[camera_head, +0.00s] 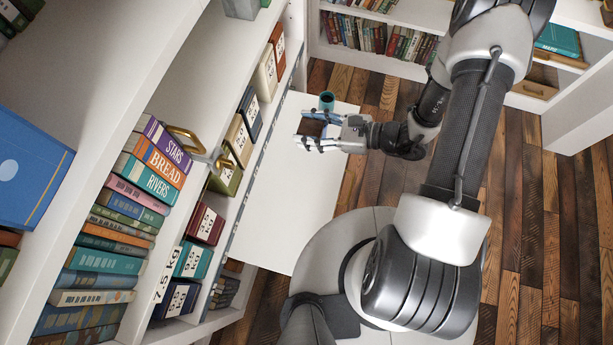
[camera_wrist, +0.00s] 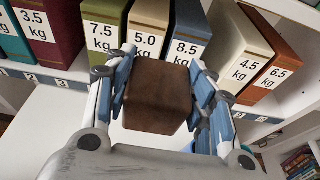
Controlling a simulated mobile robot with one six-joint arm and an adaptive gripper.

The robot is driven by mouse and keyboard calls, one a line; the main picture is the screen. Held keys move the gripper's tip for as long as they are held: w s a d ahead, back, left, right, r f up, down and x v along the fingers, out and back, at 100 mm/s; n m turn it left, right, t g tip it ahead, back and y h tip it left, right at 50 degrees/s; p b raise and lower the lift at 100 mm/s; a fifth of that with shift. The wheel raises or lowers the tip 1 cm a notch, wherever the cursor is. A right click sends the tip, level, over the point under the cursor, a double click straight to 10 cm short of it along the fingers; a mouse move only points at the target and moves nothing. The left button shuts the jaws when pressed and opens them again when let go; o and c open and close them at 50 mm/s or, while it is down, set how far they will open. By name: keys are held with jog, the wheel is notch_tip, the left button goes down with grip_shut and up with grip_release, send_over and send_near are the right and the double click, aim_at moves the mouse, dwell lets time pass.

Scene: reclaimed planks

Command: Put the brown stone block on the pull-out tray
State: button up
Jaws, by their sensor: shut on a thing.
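The brown stone block (camera_wrist: 157,97) is a dark, roughly cubic block in the wrist view, held between the two blue-padded fingers. My gripper (camera_wrist: 158,92) is shut on it. In the head view, my gripper (camera_head: 311,134) is over the far part of the white pull-out tray (camera_head: 285,205), with the brown block (camera_head: 312,128) between its fingers. The tray juts out from the shelf, and its white surface also shows in the wrist view (camera_wrist: 45,130). I cannot tell whether the block touches the tray.
A teal cup (camera_head: 326,100) with dark contents stands at the tray's far end, close to my gripper. Weight-labelled binders (camera_wrist: 145,28) line the shelf behind the tray. The near part of the tray is bare. A bookcase (camera_head: 380,40) stands at the back.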

jog(key=shift+s+a+f+b, duration=0.1)
jog(key=shift+s+f+b, duration=0.8)
jog(key=shift+f, duration=3.15)
jog(key=shift+s+a+f+b, duration=0.15)
jog(key=shift+f+b, duration=1.45)
jog(key=shift+f, duration=2.45)
jog(key=shift+s+a+f+b, duration=0.1)
jog(key=shift+s+f+b, duration=0.8)
jog(key=shift+f, duration=3.15)
jog(key=shift+w+b, duration=0.35)
jog(key=shift+b, duration=0.05)
jog(key=shift+f, duration=0.2)
jog(key=o, duration=1.5)
jog(key=shift+r, duration=0.1)
